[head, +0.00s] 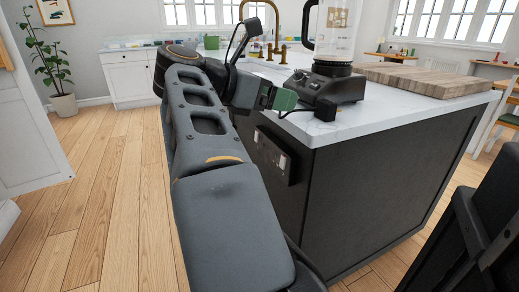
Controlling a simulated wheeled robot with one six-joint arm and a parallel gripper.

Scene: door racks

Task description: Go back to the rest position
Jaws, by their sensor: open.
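My gripper (281,99) is at the near corner of the kitchen island, about level with its countertop and left of the blender base. A green fingertip pad shows at its end. The gripper is open; the gap between its fingers is hard to make out from this side. I see nothing held in it. My grey arm reaches forward from the bottom middle, then bends right toward the island.
The dark island (385,185) with a white top fills the right. A blender (333,85), a small black block (325,108) with a cord, and a wooden board (425,79) are on it. An outlet (273,156) is on its side. Wooden floor (105,180) is clear at left.

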